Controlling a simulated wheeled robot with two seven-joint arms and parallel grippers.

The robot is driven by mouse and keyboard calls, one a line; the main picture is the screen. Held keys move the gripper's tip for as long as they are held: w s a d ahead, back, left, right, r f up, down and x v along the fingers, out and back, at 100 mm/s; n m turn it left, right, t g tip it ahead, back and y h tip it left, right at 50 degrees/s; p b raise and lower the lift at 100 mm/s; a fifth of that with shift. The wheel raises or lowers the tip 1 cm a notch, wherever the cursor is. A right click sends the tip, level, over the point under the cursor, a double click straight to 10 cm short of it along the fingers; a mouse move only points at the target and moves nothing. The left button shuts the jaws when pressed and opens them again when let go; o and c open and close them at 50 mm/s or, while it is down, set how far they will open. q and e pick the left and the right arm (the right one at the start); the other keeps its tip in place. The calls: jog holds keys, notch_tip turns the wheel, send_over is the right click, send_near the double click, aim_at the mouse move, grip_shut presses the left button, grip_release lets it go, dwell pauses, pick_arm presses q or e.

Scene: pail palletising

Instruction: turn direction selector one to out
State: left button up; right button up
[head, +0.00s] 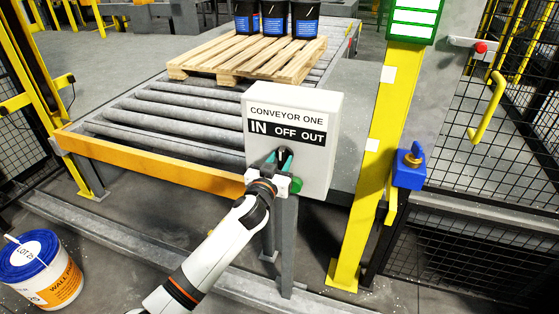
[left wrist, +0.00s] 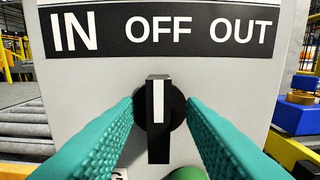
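The control box (head: 312,170) is labelled CONVEYOR ONE, with IN, OFF and OUT on a black strip. Its black selector knob (left wrist: 158,130) has a white line and stands upright, pointing up towards OFF. My left gripper (head: 284,160) is in front of the box at the knob. In the left wrist view, its two teal fingers (left wrist: 160,112) are open, one on each side of the knob's handle, with a gap on both sides. The fingers partly hide the knob in the head view. My right gripper is not in view.
A green button (head: 296,185) sits beside the gripper, low on the box. Behind is a roller conveyor (head: 150,118) with a wooden pallet (head: 205,57) bearing dark pails (head: 275,20). A yellow post (head: 372,170) and blue key switch (head: 409,168) stand right; a pail (head: 50,285) stands lower left.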

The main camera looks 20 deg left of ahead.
pick_arm(q)
jog(key=shift+w, duration=0.2)
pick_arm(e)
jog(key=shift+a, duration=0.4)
pick_arm(q)
jog(key=shift+c, duration=0.4)
grip_shut()
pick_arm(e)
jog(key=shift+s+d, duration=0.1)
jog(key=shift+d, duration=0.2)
